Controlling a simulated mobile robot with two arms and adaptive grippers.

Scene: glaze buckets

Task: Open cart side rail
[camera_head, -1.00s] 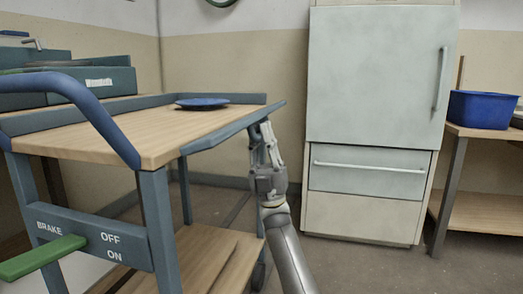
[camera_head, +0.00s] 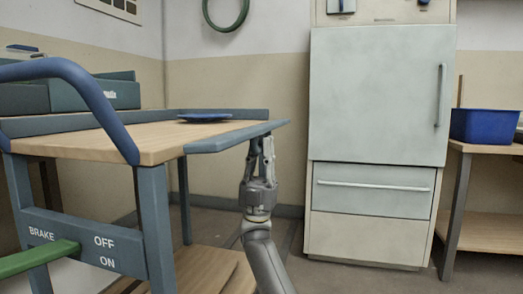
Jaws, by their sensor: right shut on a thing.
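The cart (camera_head: 150,135) stands at the left, with a wooden top in a blue-grey frame. Its side rail (camera_head: 225,139) runs along the right edge of the top. It shows as a flat blue-grey strip leaning outward rather than standing up like the back rail (camera_head: 200,114). My right gripper (camera_head: 261,146) comes up from below and is shut on the rail near its far end. The rail hides part of the fingertips. My left gripper is not in view.
A blue plate (camera_head: 205,117) lies on the cart top near the back. A green brake lever (camera_head: 38,259) sticks out at the lower left. A pale cabinet (camera_head: 375,110) stands behind, and a blue bin (camera_head: 485,126) sits on a table at the right. Floor is clear between.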

